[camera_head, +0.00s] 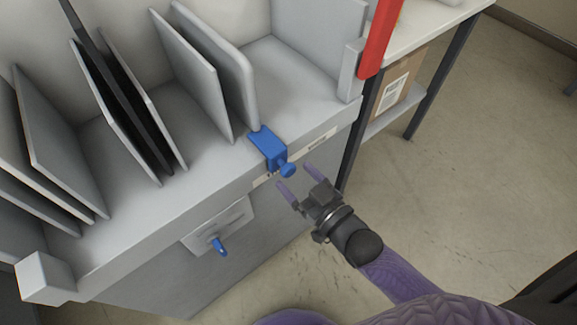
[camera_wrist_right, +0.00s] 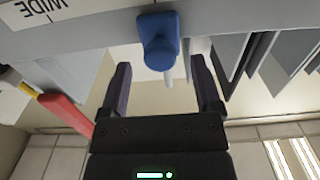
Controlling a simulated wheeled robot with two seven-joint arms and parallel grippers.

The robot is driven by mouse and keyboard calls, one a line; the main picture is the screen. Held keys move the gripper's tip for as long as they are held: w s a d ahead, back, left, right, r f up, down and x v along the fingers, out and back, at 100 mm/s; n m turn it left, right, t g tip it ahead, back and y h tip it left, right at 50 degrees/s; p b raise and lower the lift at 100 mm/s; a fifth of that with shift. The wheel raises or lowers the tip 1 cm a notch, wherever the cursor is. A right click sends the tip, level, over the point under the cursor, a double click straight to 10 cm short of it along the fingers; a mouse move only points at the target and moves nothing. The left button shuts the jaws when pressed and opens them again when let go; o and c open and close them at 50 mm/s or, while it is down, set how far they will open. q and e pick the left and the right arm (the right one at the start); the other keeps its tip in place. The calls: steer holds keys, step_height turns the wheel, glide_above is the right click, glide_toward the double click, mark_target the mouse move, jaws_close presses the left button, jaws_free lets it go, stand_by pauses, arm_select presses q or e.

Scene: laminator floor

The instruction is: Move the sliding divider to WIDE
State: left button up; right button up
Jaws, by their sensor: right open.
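The sliding divider (camera_head: 218,52) is a thick grey upright panel in the slotted grey unit. A blue bracket (camera_head: 266,143) with a round knob (camera_head: 288,170) sits at its front foot, over the unit's front edge. The knob also shows large in the right wrist view (camera_wrist_right: 159,53). A white WIDE label (camera_wrist_right: 42,10) lies left of the knob in that view, apart from it. My right gripper (camera_head: 297,178) is open and empty just in front of the knob. In its wrist view, the knob appears between the fingertips, with no clear contact. My left gripper is out of view.
Several thin grey panels (camera_head: 60,155) and a dark one stand left of the divider. A red bar (camera_head: 380,38) rises at the unit's right end. A blue handle (camera_head: 219,246) sits on a plate below the front edge. Floor at right is clear.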

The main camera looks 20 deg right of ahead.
mark_target(291, 173)
steer(key=shift+b+x, duration=0.35)
steer(key=shift+x, duration=1.2)
jaws_close()
